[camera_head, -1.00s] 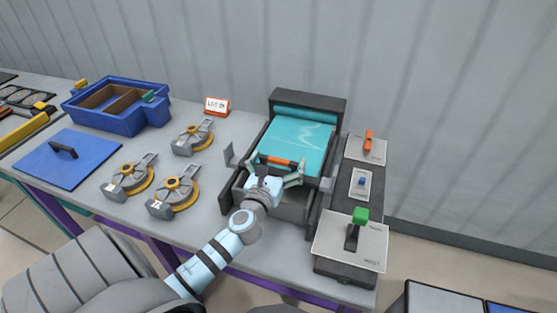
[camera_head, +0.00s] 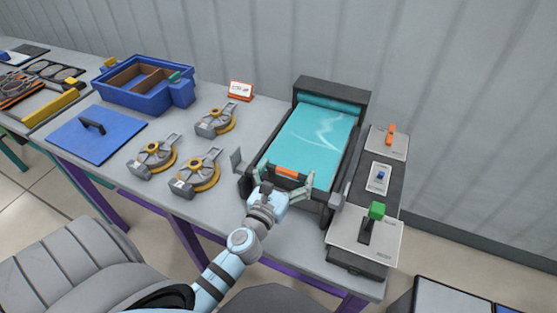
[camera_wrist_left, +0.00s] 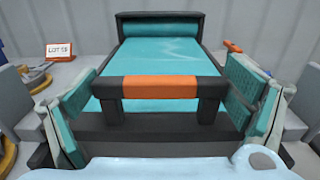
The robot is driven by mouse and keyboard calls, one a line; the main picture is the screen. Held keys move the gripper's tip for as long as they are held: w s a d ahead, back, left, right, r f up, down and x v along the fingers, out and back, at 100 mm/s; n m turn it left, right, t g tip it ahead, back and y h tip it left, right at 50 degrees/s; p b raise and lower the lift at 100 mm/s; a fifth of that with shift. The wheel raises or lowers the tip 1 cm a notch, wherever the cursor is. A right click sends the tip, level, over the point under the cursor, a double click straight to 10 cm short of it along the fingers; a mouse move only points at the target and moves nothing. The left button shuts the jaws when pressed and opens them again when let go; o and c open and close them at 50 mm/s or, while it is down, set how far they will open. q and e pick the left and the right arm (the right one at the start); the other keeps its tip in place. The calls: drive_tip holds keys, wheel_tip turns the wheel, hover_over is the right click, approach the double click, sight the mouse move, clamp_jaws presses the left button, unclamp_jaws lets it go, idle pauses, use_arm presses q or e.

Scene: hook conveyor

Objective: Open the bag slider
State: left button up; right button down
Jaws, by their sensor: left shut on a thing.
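The bag slider is a dark bar with an orange grip (camera_head: 287,173), lying across the front part of a dark-framed bed. It spans the middle of the left wrist view (camera_wrist_left: 160,87). Behind it a teal sheet (camera_head: 318,135) covers the bed up to a teal roll at the back. My left gripper (camera_head: 284,182) is at the bar, its teal-padded fingers on either side of the bar's dark ends, shut on it. The exact finger contact is hard to see. My right gripper is not in view.
To the right stands a control panel with an orange lever (camera_head: 390,135), a blue switch (camera_head: 380,175) and a green-knobbed lever (camera_head: 377,211).

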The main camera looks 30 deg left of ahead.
use_arm(q)
drive_tip(key=o, duration=1.3)
drive_tip(key=shift+o, duration=0.2)
drive_tip(key=s+d, duration=0.2)
drive_tip(key=s, duration=0.9)
drive_tip(key=shift+s, duration=0.35)
